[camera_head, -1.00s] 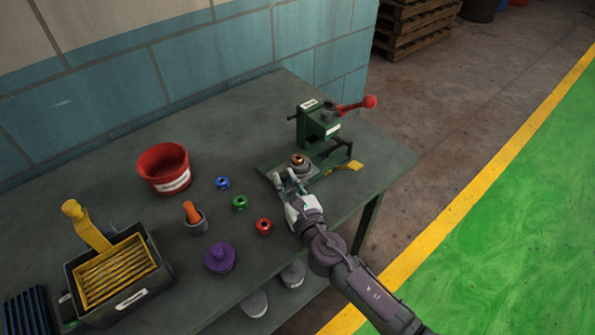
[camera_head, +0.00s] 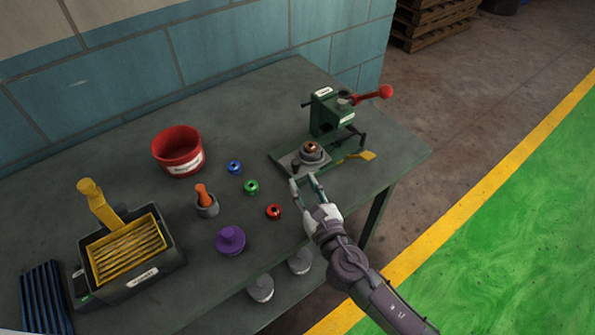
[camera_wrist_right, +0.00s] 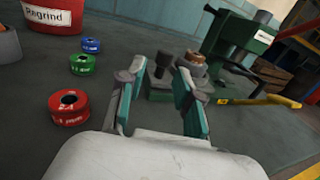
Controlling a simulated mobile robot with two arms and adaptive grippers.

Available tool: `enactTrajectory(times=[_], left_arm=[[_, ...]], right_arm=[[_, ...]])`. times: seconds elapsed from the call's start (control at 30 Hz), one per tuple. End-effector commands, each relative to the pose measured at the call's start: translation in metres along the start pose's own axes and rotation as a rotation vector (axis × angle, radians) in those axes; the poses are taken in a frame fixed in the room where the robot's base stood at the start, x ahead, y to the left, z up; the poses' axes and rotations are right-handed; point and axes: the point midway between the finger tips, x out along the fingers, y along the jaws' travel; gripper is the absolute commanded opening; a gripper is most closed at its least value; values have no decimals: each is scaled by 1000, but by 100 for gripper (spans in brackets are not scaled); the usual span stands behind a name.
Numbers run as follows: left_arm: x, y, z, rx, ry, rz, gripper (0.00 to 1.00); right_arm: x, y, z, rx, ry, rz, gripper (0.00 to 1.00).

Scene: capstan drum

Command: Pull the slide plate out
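The slide plate (camera_head: 284,161) is a grey plate low on the green press (camera_head: 326,115), carrying a dark upright knob (camera_wrist_right: 163,62). A round grey holder with a copper-coloured piece (camera_head: 311,150) sits beside the knob. The knob also shows in the head view (camera_head: 295,164). My right gripper (camera_head: 304,181) is just in front of the plate, over the table. In the right wrist view its two fingers (camera_wrist_right: 158,92) are spread apart with nothing between them. The knob shows beyond the gap, apart from the fingers. My left gripper is not in view.
Red (camera_head: 274,211), green (camera_head: 251,187) and blue (camera_head: 234,167) rings lie left of my right gripper. A red bucket (camera_head: 178,152) and a purple knobbed piece (camera_head: 230,239) stand farther left.

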Motion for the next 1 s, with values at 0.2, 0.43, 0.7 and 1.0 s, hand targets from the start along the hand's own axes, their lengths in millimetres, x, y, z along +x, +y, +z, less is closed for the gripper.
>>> enactTrajectory(times=[0.2,0.43,0.7,1.0], left_arm=[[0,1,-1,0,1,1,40],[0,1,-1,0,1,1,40],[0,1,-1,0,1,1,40],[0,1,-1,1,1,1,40]], right_arm=[[-45,0,-1,2,3,0,35],[-65,0,-1,1,1,-1,35],[-66,0,0,0,0,-1,35],[-66,0,0,5,0,-3,35]])
